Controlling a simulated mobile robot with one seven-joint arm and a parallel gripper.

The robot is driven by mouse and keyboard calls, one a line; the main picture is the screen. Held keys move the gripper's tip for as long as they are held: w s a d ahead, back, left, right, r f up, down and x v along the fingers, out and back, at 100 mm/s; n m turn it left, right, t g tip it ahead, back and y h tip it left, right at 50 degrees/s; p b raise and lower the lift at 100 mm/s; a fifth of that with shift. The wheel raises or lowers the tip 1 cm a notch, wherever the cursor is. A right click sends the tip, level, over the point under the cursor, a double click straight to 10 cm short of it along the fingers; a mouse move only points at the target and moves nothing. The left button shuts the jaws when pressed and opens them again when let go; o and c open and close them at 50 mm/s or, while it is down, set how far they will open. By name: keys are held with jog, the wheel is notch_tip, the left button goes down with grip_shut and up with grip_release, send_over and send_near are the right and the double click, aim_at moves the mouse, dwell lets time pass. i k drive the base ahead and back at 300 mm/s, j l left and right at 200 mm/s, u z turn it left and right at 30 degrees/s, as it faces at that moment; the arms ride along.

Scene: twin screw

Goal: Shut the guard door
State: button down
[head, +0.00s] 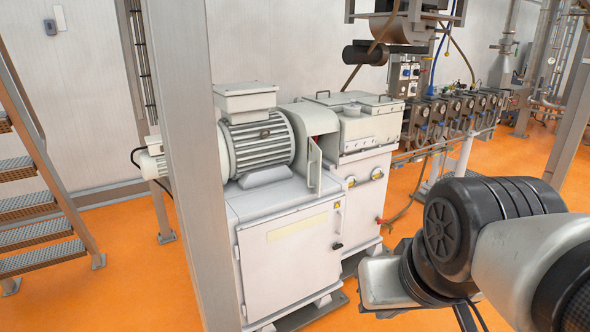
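The guard door (315,166) is a small, narrow pale-grey panel with a bar handle on its face. It stands swung open on the front of the coupling housing (312,117), between the finned motor (262,143) and the white gearbox cabinet. A bit of red shows in the opening behind it. My arm (470,230) reaches in from the lower right, well to the right of the door and apart from it. My gripper's fingers do not show in the head view.
A grey steel post (183,150) stands in front of the motor at left. Metal stairs (38,205) are at far left. A white base cabinet (290,250) stands below the door. The extruder barrel (450,115) runs back to the right. Orange floor is open between cabinet and arm.

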aim_at(315, 165)
jog(key=i+l+z, duration=0.1)
jog(key=l+z, duration=0.15)
jog(key=i+l+z, duration=0.25)
jog(key=i+l, duration=0.85)
jog(key=i+j+u, duration=0.2)
jog(key=i+u, duration=0.5)
jog(key=u, duration=0.15)
jog(key=i+u, duration=0.65)
jog(key=i, duration=0.6)
